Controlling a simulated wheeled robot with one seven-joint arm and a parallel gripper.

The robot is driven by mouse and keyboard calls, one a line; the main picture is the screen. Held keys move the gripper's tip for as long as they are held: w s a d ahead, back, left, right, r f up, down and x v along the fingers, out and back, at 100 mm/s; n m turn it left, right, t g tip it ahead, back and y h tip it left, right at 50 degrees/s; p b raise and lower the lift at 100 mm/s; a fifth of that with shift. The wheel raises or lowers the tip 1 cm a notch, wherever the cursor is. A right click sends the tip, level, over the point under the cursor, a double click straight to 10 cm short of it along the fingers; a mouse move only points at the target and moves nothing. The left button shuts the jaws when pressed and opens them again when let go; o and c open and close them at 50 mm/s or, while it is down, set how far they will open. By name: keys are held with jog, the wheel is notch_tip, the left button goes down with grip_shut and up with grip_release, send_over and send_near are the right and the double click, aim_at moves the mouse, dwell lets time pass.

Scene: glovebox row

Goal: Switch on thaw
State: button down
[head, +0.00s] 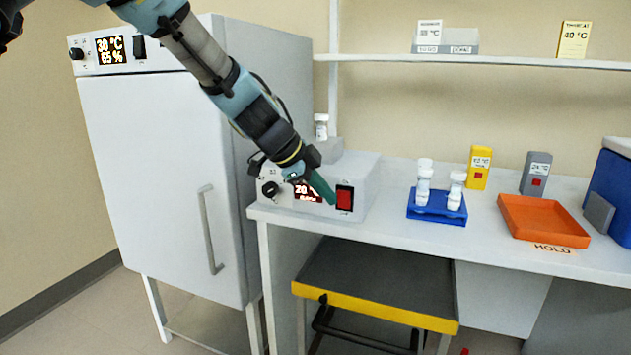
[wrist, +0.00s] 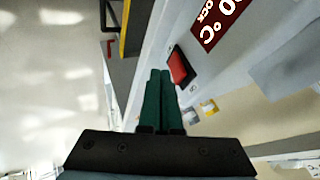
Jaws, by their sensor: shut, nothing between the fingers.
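A white block device (head: 363,172) sits at the left end of the bench. Its front has a black knob (head: 270,189), a lit display (head: 308,192) that seems to start with 20, and a red rocker switch (head: 345,198) in a dark frame. In the wrist view the display (wrist: 220,18) shows part of "BLOCK" and °C, with the red switch (wrist: 180,66) below it. My gripper (head: 331,199) is shut and empty, with green fingers. Its tips (wrist: 160,72) are just beside the switch; I cannot tell whether they touch it. The switch's position is unclear.
A white cabinet (head: 150,170) stands at left with its own display, knob and black switch. On the bench are a blue rack (head: 436,214) with white vials, yellow and grey timers, and an orange tray (head: 543,220). A yellow-edged cart (head: 375,310) is below.

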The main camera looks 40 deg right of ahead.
aim_at(342, 191)
jog(key=shift+w+d+r+p, duration=0.25)
jog(key=shift+w+d, duration=0.25)
jog(key=shift+d, duration=0.3)
jog(key=shift+r, duration=0.1)
jog(key=shift+w+d+r+p, duration=0.1)
jog(key=shift+d+r+p, duration=0.1)
jog(key=shift+p, duration=0.6)
jog(key=p, duration=0.1)
jog(key=y+p, duration=0.1)
jog(key=shift+w+d+r+g+p, duration=0.15)
jog(key=shift+d+r+g+p, duration=0.1)
jog(key=shift+g+p, duration=0.1)
jog(key=shift+a+f+b, duration=0.1)
jog(key=shift+f+b, duration=0.3)
jog(key=shift+b, duration=0.2)
jog(key=shift+r, duration=0.15)
jog(key=shift+r, duration=0.7)
